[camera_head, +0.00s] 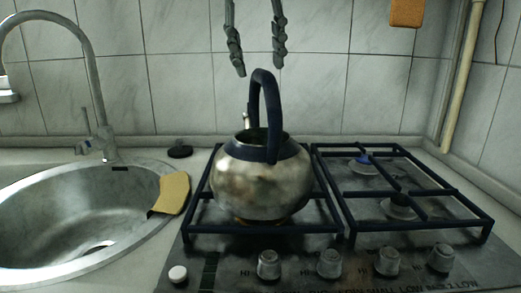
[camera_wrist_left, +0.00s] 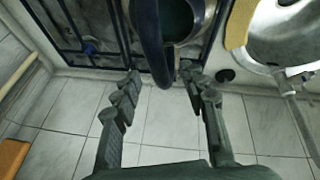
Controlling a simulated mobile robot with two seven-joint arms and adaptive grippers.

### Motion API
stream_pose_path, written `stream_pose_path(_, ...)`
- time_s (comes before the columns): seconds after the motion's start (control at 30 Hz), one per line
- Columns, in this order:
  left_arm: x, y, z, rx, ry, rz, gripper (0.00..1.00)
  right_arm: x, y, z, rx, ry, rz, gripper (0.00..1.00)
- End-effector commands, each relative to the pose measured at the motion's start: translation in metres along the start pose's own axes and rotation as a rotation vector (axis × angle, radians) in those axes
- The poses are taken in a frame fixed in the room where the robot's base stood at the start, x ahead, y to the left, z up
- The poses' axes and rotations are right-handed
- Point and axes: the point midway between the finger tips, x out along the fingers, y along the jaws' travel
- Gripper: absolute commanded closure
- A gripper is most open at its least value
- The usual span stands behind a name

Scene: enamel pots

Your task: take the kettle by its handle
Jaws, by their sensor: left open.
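The kettle (camera_head: 262,178) is a stained metal pot with a dark blue rim and a tall dark blue arched handle (camera_head: 268,110). It stands upright on the left part of the stove. My left gripper (camera_head: 258,68) is open and points down from the top, one finger on each side of the handle's line, tips about level with its top. In the left wrist view, the handle (camera_wrist_left: 151,45) runs between the open fingers (camera_wrist_left: 160,72). I see no finger touching it. The lidless opening (camera_wrist_left: 178,18) shows there too. My right gripper is not in view.
Black stove grates (camera_head: 410,220) surround the kettle, with several knobs (camera_head: 329,263) in front. A sink (camera_head: 70,225) with a tall faucet (camera_head: 95,90) is at left, a yellow cloth (camera_head: 174,193) on its edge. A black plug (camera_head: 180,152) lies behind. The tiled wall (camera_head: 165,90) stands close behind the stove.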

Motion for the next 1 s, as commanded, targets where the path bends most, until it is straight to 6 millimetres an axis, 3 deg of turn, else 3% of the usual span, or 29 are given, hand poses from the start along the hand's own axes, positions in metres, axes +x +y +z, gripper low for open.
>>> stream_pose_path(0.3, 0.043, 0.0, -0.005, 0.001, -0.003, -0.001, 0.57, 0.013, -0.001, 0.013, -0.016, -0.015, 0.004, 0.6)
stream_pose_path(0.57, 0.047, 0.0, -0.005, -0.001, -0.003, 0.001, 0.57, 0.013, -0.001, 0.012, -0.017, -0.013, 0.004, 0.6)
stream_pose_path(0.9, 0.047, 0.0, -0.005, -0.001, -0.003, 0.001, 0.97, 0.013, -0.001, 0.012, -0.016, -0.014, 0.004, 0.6)
stream_pose_path(1.0, 0.047, 0.0, -0.005, -0.002, -0.003, 0.001, 1.0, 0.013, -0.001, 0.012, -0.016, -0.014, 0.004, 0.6)
